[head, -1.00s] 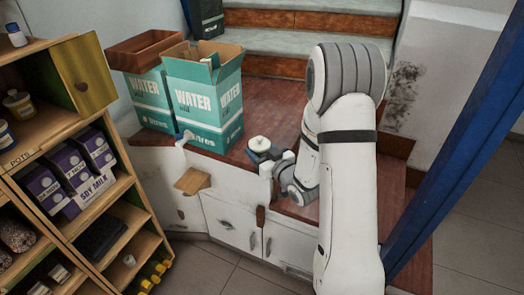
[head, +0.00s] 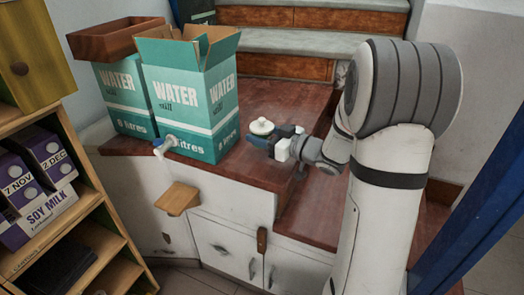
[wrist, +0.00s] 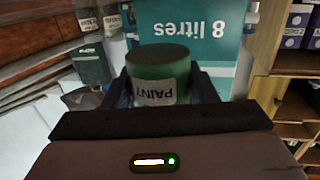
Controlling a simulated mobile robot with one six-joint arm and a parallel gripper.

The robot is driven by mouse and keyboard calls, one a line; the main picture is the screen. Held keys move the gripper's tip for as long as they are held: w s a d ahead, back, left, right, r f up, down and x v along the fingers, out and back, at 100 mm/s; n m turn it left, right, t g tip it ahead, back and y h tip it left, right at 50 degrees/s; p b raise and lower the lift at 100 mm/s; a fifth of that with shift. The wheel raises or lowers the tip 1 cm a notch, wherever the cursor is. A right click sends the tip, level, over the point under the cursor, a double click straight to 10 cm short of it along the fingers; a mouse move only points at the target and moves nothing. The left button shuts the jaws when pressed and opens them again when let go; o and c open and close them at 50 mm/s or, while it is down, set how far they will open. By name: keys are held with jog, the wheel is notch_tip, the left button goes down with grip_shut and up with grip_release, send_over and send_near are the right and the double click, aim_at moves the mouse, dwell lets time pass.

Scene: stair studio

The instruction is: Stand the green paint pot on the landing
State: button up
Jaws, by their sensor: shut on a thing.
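The green paint pot (wrist: 158,62) sits between the fingers of my gripper (wrist: 160,88) in the wrist view, its PAINT label upside down there. In the head view its pale lid (head: 261,126) shows above the dark blue fingers of my gripper (head: 260,142), which hide most of its body. My gripper is shut on the pot, which looks upright. The landing (head: 285,98) is the red-brown wooden top over the white cabinets. The pot is over or near its front edge, right of the water boxes. I cannot tell whether its base touches the wood.
Two teal water boxes (head: 190,95) stand at the landing's left, one open with a tap (head: 165,146) at the front. A wooden tray (head: 120,38) rests on the rear box. Grey steps (head: 310,44) rise behind. Shelves (head: 60,215) stand left, a blue post (head: 475,215) right. Bare wood lies behind the pot.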

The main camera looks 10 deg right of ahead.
aim_at(263, 155)
jog(key=shift+f+b, duration=0.65)
jog(key=shift+f, duration=1.3)
jog(key=shift+f, duration=0.1)
jog(key=o, duration=1.1)
jog(key=shift+s, duration=0.1)
jog(key=shift+o, duration=0.2)
jog(key=shift+s+d, duration=0.1)
jog(key=p+v, duration=0.2)
jog(key=v, duration=0.9)
jog(key=shift+s+d, duration=0.25)
jog(key=shift+d, duration=0.05)
